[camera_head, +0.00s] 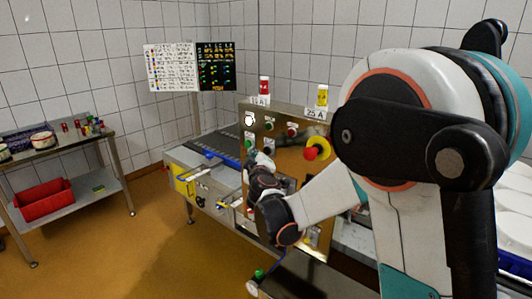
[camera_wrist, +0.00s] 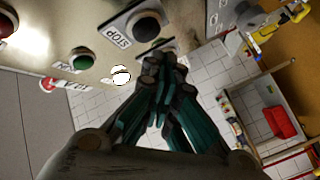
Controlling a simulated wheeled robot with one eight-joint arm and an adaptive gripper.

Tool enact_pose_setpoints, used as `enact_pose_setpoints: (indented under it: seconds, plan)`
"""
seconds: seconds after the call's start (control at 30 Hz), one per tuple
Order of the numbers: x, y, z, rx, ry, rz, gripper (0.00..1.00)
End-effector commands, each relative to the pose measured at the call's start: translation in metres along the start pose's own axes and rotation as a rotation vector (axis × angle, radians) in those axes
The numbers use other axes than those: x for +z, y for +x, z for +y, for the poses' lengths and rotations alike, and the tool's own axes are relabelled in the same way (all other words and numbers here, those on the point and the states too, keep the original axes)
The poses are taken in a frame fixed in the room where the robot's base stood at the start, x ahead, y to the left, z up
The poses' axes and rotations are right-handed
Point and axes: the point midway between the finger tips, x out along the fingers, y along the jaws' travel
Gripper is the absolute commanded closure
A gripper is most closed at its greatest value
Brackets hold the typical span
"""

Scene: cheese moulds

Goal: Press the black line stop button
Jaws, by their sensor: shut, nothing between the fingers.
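The black stop button (camera_wrist: 146,25), round in a pale collar with a STOP label beside it, sits on the control panel (camera_wrist: 45,28) at the top of the wrist view. My gripper (camera_wrist: 163,62) is shut and empty, its fingertips just below and slightly right of the button in that picture. I see a gap in the picture between tips and button; its depth is hard to judge. In the head view my gripper (camera_head: 256,160) is in front of the panel's left part (camera_head: 285,118), and covers some of its face.
A green button (camera_wrist: 82,60) is left of the stop button. A red mushroom button on yellow (camera_head: 316,148) sits at the panel's right. A conveyor (camera_head: 215,143) stands left of the panel. A steel table (camera_head: 75,145) with a red crate (camera_head: 43,202) stands far left; floor between is clear.

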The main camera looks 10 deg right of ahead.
Motion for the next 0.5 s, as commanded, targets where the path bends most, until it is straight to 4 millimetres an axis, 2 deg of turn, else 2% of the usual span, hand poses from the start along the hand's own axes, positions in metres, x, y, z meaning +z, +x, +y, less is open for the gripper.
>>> enact_pose_setpoints:
  seconds: [0.5]
  plan:
    - [-0.021,-0.029,-0.021,0.000,0.000,0.001,1.00]
